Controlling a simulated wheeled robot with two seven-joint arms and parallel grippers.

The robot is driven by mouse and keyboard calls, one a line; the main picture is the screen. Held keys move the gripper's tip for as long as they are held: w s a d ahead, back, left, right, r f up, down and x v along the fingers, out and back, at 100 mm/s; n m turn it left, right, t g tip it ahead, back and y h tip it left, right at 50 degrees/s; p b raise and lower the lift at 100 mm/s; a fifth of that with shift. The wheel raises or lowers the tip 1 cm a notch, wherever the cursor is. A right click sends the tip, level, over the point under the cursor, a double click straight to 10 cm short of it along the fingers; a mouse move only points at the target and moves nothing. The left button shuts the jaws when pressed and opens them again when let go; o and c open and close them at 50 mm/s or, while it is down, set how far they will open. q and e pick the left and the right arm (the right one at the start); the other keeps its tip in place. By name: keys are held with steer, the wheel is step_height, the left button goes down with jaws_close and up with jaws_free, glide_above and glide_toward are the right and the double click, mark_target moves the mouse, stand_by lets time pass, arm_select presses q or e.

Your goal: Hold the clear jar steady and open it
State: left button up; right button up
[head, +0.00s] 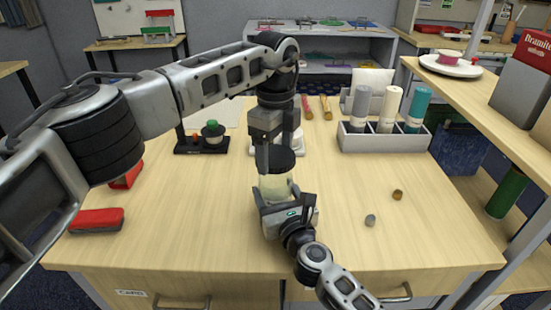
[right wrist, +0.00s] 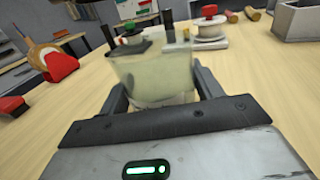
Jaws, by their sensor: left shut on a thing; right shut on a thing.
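My gripper and arm hide the jar's lower part in the head view.
Behind stand a black base with a green knob (head: 212,130) and a grey rack (head: 385,142) of rolls. Two small knobs (head: 397,195) (head: 370,220) lie at right. A wooden shelf (head: 480,95) runs along the right.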

steer(key=o, duration=2)
steer(key=shift+c, duration=0.2)
